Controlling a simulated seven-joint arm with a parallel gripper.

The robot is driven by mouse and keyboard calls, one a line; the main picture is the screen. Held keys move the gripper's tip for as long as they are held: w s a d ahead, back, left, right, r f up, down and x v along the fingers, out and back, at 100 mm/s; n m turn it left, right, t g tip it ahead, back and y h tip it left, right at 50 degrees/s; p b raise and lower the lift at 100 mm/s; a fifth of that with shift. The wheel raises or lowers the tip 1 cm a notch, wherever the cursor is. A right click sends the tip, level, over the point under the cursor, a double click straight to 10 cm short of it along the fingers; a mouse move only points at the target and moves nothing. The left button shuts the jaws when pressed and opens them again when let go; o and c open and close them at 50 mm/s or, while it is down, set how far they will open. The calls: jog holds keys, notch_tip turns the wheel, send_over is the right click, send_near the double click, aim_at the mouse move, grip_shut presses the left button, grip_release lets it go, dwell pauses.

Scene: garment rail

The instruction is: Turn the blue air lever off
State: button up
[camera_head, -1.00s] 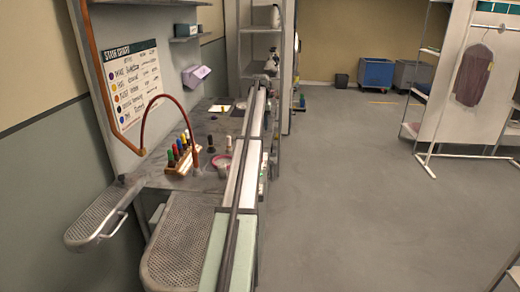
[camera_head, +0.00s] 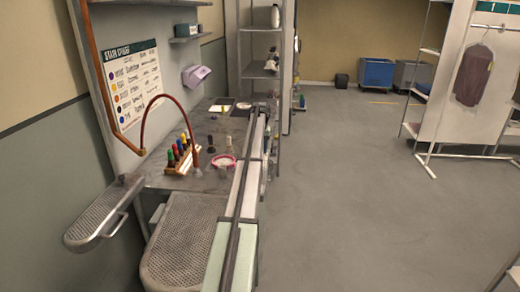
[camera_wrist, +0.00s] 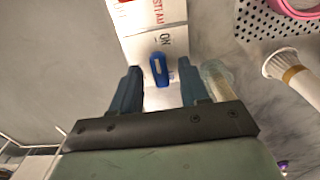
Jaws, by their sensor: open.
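The blue lever (camera_wrist: 160,68) shows in the wrist view, its long side running roughly up and down the picture. It sits on a white panel (camera_wrist: 148,45) with red lettering and a dark "ON" just above the lever. My gripper (camera_wrist: 160,88) is open, with one finger on each side of the lever's lower end. The fingers look apart from the lever; whether they reach down to its depth I cannot tell. In the head view my arm hides the lever, and the gripper cannot be made out.
In the wrist view a clear cup-like item (camera_wrist: 217,80) stands close beside the right finger. A white-bristled brush (camera_wrist: 285,68) and a pink bowl (camera_wrist: 298,8) lie further right. In the head view a bottle rack (camera_head: 180,155) and red hose (camera_head: 145,115) stand left of my arm.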

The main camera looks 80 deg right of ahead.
jog(key=shift+c, duration=0.3)
grip_shut()
jog(key=shift+n, duration=0.3)
jog(key=n, duration=0.3)
jog(key=shift+n, duration=0.4)
jog(key=n, duration=0.4)
jog(key=shift+n, duration=0.3)
jog(key=n, duration=0.8)
jog(key=shift+n, duration=0.6)
